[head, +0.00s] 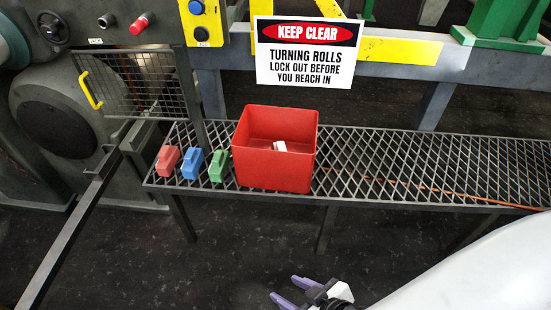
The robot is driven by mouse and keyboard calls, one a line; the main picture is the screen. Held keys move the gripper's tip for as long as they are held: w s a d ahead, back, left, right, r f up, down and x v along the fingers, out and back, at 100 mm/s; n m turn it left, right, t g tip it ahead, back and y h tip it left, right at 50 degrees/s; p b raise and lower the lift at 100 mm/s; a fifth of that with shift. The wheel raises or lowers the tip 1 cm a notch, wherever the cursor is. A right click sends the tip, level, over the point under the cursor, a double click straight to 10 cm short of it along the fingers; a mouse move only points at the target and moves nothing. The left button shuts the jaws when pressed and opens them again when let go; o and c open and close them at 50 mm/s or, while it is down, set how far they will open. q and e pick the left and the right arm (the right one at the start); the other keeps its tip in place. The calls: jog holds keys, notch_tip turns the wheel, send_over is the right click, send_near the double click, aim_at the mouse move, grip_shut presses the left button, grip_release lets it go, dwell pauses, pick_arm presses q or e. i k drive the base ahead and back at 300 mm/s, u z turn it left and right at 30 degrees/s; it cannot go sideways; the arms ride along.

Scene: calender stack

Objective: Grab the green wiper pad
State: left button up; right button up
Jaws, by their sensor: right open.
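The green wiper pad (218,166) sits on the metal grating bench (400,165), close against the left side of a red bin. A blue pad (191,164) and a red pad (167,160) stand in a row to its left. My right gripper (284,290) is low in the picture, in front of the bench and below the bin. Its purple fingers are apart and nothing is between them. It is well away from the green pad. My left gripper is not in the head view.
The red bin (272,177) holds a small white item (280,146). A warning sign (307,52) hangs behind it. A wire guard with a yellow handle (91,90) and a dark bar (68,240) are at left. An orange cord lies on the grating, whose right part is otherwise clear.

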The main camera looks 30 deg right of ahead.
aim_at(218, 167)
jog(key=k, duration=0.5)
jog(key=u, duration=1.05)
jog(key=i, duration=1.15)
jog(key=z, duration=0.7)
jog(key=i, duration=0.35)
jog(key=z, duration=0.35)
